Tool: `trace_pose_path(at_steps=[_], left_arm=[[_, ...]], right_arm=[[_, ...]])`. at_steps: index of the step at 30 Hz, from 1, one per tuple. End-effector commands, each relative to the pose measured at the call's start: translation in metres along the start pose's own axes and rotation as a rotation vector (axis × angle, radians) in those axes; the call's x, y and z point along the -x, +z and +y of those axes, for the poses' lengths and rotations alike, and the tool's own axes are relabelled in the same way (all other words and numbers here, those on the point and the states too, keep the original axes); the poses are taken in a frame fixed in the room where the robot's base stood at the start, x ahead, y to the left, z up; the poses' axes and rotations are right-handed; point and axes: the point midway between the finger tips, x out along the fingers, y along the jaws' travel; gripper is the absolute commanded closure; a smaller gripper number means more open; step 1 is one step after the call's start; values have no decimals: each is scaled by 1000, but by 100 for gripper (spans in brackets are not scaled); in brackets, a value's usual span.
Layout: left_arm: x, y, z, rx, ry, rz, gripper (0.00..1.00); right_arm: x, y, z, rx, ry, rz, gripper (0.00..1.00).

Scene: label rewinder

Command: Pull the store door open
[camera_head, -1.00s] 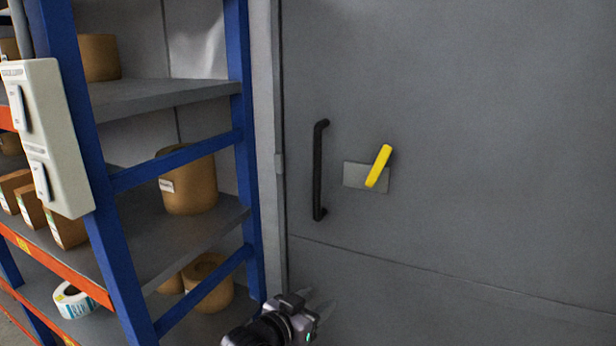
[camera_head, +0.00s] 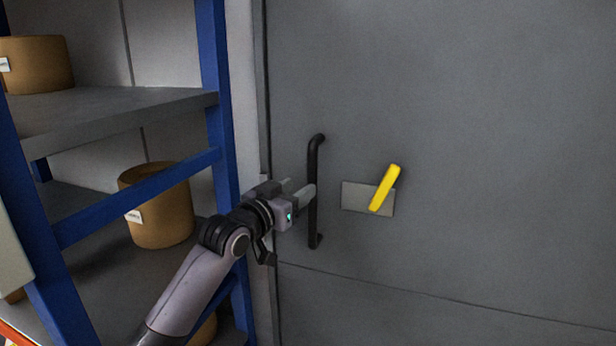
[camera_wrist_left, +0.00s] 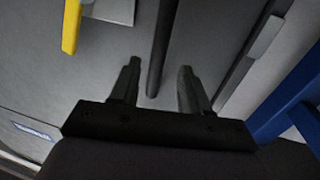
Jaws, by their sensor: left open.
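The grey store door (camera_head: 480,130) fills the right of the head view and looks shut. A black vertical bar handle (camera_head: 313,165) is mounted near its left edge. Right of the handle, a yellow lever (camera_head: 385,188) sits tilted on a grey plate (camera_head: 355,197). My left gripper (camera_head: 301,190) is open at the handle's middle, with a finger close to the bar. In the left wrist view the handle (camera_wrist_left: 160,50) runs down between the two open fingers (camera_wrist_left: 158,88); I cannot tell whether they touch it. My right gripper is not in view.
A blue-framed shelf rack (camera_head: 217,90) stands left of the door, close to my left arm. Brown rolls (camera_head: 160,205) sit on its shelves. The door frame (camera_head: 250,100) lies between rack and door. The space right of the lever is clear.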

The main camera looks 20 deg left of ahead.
Motion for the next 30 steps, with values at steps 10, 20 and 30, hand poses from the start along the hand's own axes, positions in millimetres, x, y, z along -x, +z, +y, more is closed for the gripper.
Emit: trace_pose_path(at_steps=[10,20,30], left_arm=[[-34,-1,1,2,2,0,54],[-63,-1,1,1,2,1,54],[-69,0,1,1,1,1,54]], right_arm=[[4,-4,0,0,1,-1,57],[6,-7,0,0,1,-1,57],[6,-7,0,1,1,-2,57]])
